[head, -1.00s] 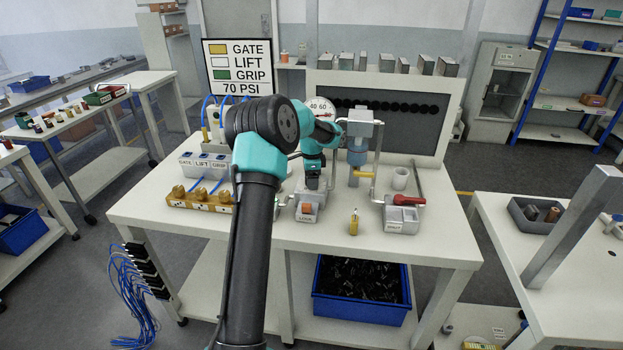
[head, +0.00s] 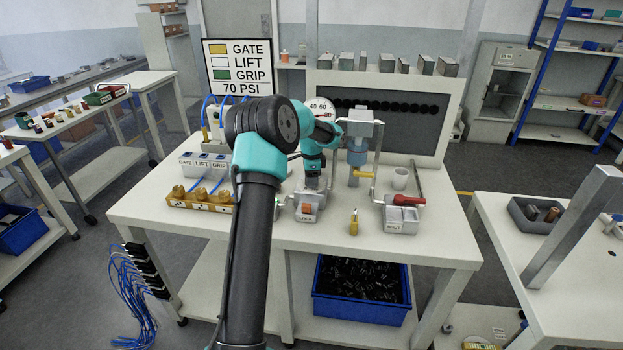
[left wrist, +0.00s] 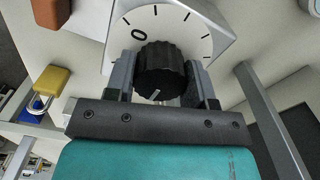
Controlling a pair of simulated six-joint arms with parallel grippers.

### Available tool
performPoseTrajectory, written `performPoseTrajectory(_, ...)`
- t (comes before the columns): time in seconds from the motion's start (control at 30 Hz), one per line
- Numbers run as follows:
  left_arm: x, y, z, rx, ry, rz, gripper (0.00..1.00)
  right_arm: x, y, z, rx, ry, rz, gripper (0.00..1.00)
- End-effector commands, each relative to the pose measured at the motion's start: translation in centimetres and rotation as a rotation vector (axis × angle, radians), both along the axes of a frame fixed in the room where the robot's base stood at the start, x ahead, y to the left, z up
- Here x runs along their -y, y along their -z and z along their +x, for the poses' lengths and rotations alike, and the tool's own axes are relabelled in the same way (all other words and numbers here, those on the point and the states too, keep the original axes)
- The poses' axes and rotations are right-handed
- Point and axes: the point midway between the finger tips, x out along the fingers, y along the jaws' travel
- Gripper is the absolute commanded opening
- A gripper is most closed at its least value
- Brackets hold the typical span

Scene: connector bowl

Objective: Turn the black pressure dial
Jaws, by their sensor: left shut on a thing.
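The black pressure dial (left wrist: 160,72) is a ridged knob with a pale pointer line, in the middle of the left wrist view. It sits in front of a white gauge face (left wrist: 170,28) with black tick marks and a 0. My left gripper (left wrist: 162,82) is shut on the dial, one finger on each side. In the head view my left gripper (head: 312,180) is at the stand in the middle of the table, where the dial is hidden behind my arm. The top of the round gauge (head: 321,106) shows there with 40 and 60. My right gripper is not in view.
On the table, a blue-bowled filter unit (head: 357,150) stands just right of my gripper, and a red-handled valve (head: 409,200) stands farther right. Brass fittings (head: 200,198) sit at the left.

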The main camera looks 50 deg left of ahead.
Motion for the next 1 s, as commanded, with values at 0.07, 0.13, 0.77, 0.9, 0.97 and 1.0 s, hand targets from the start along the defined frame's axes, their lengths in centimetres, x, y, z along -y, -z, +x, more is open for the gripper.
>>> performPoseTrajectory(0.07, 0.00, -0.03, 0.00, 0.000, -0.013, 0.000, 0.26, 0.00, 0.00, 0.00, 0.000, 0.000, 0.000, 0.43)
performPoseTrajectory(0.13, 0.00, -0.03, 0.00, 0.000, -0.032, 0.000, 0.26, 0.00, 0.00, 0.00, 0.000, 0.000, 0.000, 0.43)
performPoseTrajectory(0.77, 0.02, -0.05, -0.01, 0.000, -0.412, 0.000, 0.26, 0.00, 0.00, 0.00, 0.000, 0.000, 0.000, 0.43)
performPoseTrajectory(0.9, 0.02, -0.05, -0.02, 0.000, -0.474, 0.000, 0.26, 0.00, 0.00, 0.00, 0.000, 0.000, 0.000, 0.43)
performPoseTrajectory(0.97, 0.02, -0.06, -0.02, 0.000, -0.492, 0.000, 0.26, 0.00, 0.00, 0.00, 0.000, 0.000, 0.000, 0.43)
performPoseTrajectory(1.0, 0.02, -0.05, -0.02, 0.000, -0.501, 0.000, 0.26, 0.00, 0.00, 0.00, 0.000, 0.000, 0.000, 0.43)
